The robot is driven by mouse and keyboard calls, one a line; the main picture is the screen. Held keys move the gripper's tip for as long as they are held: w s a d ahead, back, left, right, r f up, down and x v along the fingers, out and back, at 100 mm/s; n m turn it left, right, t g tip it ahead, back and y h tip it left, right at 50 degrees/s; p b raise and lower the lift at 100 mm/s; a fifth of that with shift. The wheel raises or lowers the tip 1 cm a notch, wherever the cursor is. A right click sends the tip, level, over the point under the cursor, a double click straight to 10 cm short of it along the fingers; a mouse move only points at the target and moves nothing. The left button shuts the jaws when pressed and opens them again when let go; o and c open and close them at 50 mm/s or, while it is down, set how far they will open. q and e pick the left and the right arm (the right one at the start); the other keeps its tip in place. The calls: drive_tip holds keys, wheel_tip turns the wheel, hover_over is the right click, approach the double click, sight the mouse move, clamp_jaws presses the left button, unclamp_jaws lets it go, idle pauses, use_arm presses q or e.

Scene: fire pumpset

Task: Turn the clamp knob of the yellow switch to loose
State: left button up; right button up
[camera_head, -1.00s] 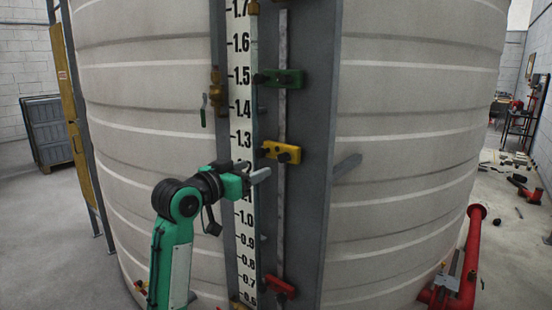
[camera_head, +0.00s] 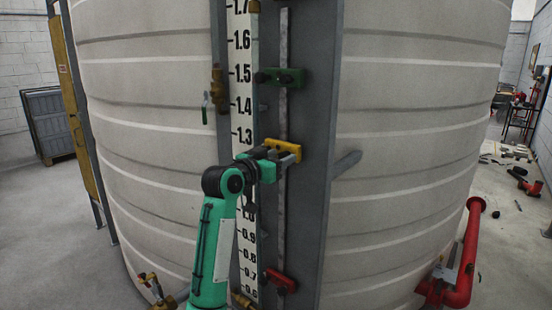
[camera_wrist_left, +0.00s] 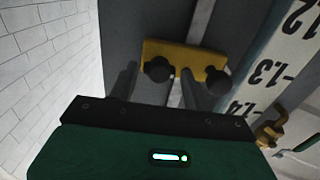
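The yellow switch (camera_head: 284,146) is a small block on the grey panel, near the 1.3 mark. In the left wrist view the yellow switch (camera_wrist_left: 187,58) shows two round black knobs. One knob (camera_wrist_left: 158,69) lies between my left gripper's fingers and the other knob (camera_wrist_left: 216,82) lies outside the right finger. My left gripper (camera_wrist_left: 156,84) is open, with a gap visible around the knob; I cannot tell how deep the fingers reach. In the head view my left gripper (camera_head: 287,156) covers the lower part of the switch. My right gripper is not in view.
A green switch (camera_head: 285,77) sits above and a red switch (camera_head: 280,281) below on the same rod. The white level scale (camera_head: 243,110) and a brass valve (camera_head: 218,90) are to the left. The large pale tank (camera_head: 420,130) stands behind.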

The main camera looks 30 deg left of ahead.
use_arm(q)
drive_tip(key=c, duration=0.7)
drive_tip(key=shift+o, duration=0.2)
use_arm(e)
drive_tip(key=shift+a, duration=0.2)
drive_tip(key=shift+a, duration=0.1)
